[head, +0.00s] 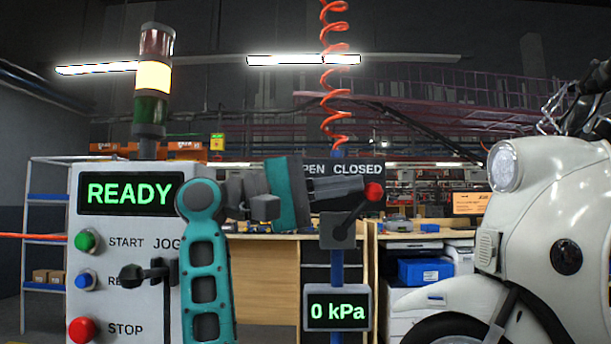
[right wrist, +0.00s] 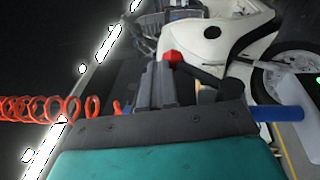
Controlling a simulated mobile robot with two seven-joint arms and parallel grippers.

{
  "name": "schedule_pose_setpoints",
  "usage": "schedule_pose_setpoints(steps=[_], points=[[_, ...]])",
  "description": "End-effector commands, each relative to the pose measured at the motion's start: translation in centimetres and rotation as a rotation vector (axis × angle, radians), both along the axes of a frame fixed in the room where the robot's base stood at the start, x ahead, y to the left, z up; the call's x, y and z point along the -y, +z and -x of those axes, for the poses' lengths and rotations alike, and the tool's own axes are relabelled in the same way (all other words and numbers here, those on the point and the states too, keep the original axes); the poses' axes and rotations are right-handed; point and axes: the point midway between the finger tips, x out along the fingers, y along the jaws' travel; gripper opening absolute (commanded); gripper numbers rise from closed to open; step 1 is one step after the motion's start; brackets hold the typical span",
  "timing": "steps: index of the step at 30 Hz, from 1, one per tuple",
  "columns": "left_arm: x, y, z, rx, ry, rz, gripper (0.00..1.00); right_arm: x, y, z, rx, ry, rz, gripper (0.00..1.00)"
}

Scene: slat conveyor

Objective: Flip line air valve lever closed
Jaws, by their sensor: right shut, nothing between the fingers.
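The valve lever is a dark bar with a red knob (head: 373,191). It leans up and right from the grey valve body (head: 337,231), its knob below the word CLOSED on the sign (head: 356,170). The pressure display (head: 337,311) reads 0 kPa. My right gripper (head: 358,187) is shut and empty, its fingertips just left of the knob. In the right wrist view the fingers (right wrist: 160,72) end close by the red knob (right wrist: 173,57); I cannot tell whether they touch. My left gripper is not in view.
A control panel (head: 90,265) with READY lit and several buttons stands at left, below a stack light (head: 153,77) lit yellow. An orange coiled hose (head: 334,75) hangs above the valve. A cream scooter (head: 550,225) stands close on the right.

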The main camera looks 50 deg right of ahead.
Motion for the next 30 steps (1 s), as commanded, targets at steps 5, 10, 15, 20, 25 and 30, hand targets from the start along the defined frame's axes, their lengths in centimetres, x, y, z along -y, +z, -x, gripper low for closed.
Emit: schedule_pose_setpoints(steps=[5, 10, 15, 20, 25, 30], points=[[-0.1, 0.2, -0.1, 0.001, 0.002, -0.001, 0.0, 0.2, 0.4, 0.3, 0.007, -0.008, -0.003, 0.0], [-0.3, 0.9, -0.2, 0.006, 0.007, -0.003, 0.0, 0.1, 2.9, 0.3, 0.008, -0.005, -0.001, 0.0], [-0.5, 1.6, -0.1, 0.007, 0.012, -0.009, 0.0, 0.0, 7.2, 0.1, 0.005, -0.002, 0.0, 0.0], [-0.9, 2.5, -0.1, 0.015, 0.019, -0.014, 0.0, 0.0, 11.2, 0.0, 0.002, -0.002, 0.001, 0.0], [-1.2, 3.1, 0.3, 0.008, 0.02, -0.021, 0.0, -0.1, 15.3, -0.1, 0.001, -0.001, 0.001, 0.0], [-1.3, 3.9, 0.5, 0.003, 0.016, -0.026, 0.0, -0.1, 18.3, -0.2, -0.001, 0.0, 0.001, 0.0]])
